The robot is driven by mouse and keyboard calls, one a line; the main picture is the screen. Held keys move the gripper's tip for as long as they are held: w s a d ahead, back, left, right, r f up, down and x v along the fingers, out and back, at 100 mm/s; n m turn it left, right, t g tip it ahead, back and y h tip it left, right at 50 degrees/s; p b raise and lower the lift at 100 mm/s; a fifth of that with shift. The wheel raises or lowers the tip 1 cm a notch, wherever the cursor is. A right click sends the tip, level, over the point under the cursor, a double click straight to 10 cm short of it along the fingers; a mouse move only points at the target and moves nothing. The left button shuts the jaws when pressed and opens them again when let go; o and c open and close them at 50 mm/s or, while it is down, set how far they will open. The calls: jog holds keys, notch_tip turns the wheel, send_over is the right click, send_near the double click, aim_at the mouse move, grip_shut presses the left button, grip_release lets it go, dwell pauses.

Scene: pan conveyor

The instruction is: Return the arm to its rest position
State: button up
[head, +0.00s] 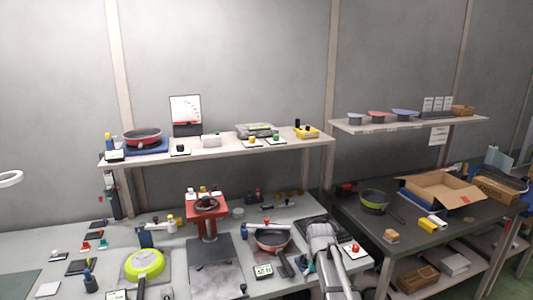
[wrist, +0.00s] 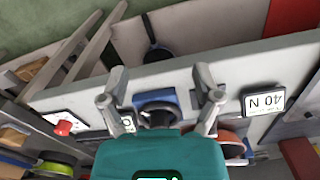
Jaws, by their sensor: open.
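My gripper (wrist: 160,82) shows in the wrist view with its two grey fingers spread apart on a teal body. Nothing is held between them. A blue piece with a dark round top (wrist: 157,108) shows between the fingers, apparently beyond them; how far is hard to tell. In the head view my grey arm reaches up from the bottom edge, right of centre, over the front of the workbench (head: 210,265). The gripper itself is not clear there.
A red-orange pan (head: 272,238) and a small display (head: 263,271) lie left of my arm. A red button (head: 355,249) is on its right. A green pan (head: 146,264) and red press (head: 207,205) stand further left. An open cardboard box (head: 440,190) is on the right table.

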jog(key=s+r+m+p, duration=0.1)
jog(key=s+r+p, duration=0.1)
jog(key=s, duration=1.4)
jog(key=shift+d+r, duration=0.15)
dwell(3.5)
jog(key=w+r+m+p, duration=0.3)
jog(key=w+m, duration=0.2)
jog(key=w, duration=0.4)
jog(key=w+r+m+p, duration=0.3)
jog(key=w+m, duration=0.2)
jog(key=w, duration=0.5)
jog(key=w+r+m+p, duration=0.3)
jog(key=w+m, duration=0.3)
jog(key=w, duration=0.4)
jog(key=shift+a+r+p, duration=0.3)
jog(key=shift+a, duration=0.1)
jog(key=shift+f, duration=0.1)
